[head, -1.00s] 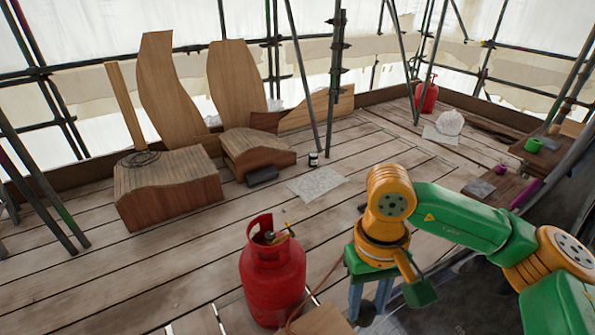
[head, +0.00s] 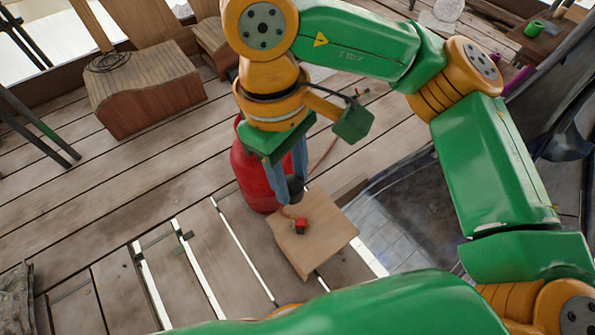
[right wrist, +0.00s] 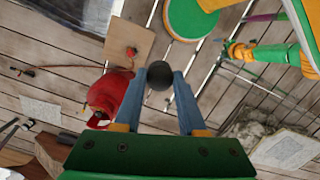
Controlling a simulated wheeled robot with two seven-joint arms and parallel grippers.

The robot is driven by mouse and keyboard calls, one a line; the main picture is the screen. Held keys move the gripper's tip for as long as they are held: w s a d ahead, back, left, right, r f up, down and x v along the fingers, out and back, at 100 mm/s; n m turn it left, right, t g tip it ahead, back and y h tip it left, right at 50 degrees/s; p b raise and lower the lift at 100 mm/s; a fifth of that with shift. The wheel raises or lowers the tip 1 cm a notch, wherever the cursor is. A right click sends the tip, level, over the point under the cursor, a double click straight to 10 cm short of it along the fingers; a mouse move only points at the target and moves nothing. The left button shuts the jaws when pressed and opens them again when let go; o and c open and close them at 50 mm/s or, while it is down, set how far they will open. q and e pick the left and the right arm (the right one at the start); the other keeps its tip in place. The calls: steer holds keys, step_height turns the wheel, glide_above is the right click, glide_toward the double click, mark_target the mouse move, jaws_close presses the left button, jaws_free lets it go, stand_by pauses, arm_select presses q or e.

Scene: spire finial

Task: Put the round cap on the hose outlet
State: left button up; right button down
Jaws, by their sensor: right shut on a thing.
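My right gripper (head: 291,180) comes down from above in the head view, its two blue-grey fingers shut on a dark round cap (head: 295,189). In the right wrist view the cap (right wrist: 160,75) sits between the fingertips. The hose outlet (head: 300,225) is a small red piece with a dark opening, on a wooden board (head: 322,240). It also shows in the right wrist view (right wrist: 131,51). The cap is a little above and behind the outlet in the head view, apart from it. I cannot make out my left gripper.
A red gas cylinder (head: 252,180) stands right behind the board, partly hidden by my right gripper. A thin hose (head: 325,155) runs near it. Gaps between planks (head: 195,270) show bright at the front left. A carved wooden block (head: 148,90) stands at the back left.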

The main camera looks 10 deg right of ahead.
steer(key=shift+f, duration=0.1)
steer(key=a+f+n, duration=0.1)
steer(key=n, duration=0.1)
steer(key=w+a+f+n, duration=0.1)
steer(key=a+f+n, duration=0.1)
steer(key=shift+w+a+n, duration=0.1)
steer(key=shift+n, duration=0.2)
steer(key=s+d+r+m, duration=0.1)
steer(key=d+r+m, duration=0.5)
steer(key=m, duration=0.2)
steer(key=shift+d+r, duration=0.25)
steer(key=shift+s, duration=0.1)
steer(key=w+a+m, duration=0.2)
steer(key=a+m, duration=0.2)
steer(key=a, duration=0.4)
steer(key=shift+w+m+y, duration=0.25)
steer(key=shift+m+y, duration=0.05)
steer(key=shift+y, duration=0.1)
